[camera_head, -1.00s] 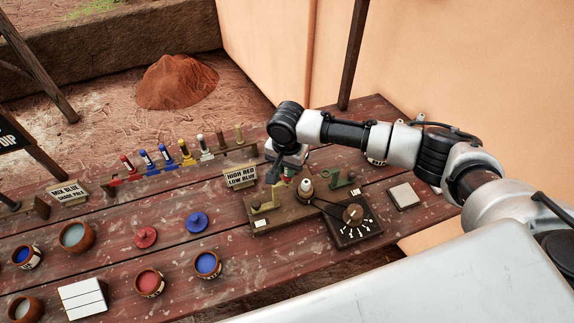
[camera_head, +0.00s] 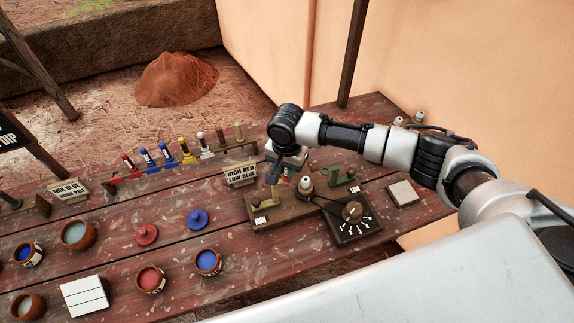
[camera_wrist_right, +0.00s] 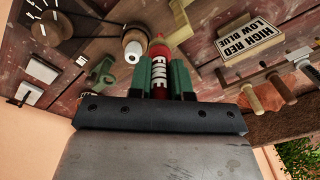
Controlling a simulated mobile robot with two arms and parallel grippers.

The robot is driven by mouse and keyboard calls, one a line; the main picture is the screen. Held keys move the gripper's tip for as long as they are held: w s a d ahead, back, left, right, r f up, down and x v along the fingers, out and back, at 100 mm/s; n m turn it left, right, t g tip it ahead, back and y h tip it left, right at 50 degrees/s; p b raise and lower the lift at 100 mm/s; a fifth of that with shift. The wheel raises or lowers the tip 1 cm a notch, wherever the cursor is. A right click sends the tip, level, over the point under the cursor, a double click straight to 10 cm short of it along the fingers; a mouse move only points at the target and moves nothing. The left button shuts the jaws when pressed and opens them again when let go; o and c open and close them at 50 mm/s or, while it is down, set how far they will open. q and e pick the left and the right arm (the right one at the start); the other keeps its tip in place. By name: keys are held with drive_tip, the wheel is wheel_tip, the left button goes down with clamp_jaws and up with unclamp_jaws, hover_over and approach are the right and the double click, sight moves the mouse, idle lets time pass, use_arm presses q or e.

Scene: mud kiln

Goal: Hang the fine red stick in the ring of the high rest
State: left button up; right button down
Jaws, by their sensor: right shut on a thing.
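My right gripper (camera_head: 284,172) is shut on the fine red stick (camera_wrist_right: 158,52). In the right wrist view the stick lies between the green fingers, with a white FINE label and its red end pointing away from the gripper. In the head view the gripper mostly hides it. A brass-coloured rest (camera_head: 273,193) stands on the wooden block (camera_head: 258,217), just left of the gripper. In the wrist view the rest (camera_wrist_right: 181,22) is close beside the stick's red end; I cannot tell whether they touch. Its ring is not clear. My left gripper is not in view.
A green rest (camera_head: 343,178) and a white-topped knob (camera_head: 305,186) stand right of the gripper. A dial (camera_head: 353,213) is in front. The stick rack (camera_head: 165,170) and sign (camera_head: 240,174) are to the left. Pots and lids occupy the table's left part.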

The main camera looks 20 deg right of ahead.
drive_tip(key=shift+f, duration=0.25)
drive_tip(key=shift+c, duration=2.4)
unclamp_jaws()
wheel_tip(320, 180, up, 3)
drive_tip(key=p, duration=0.3)
drive_tip(key=shift+r+p, duration=0.3)
drive_tip(key=shift+r, duration=2)
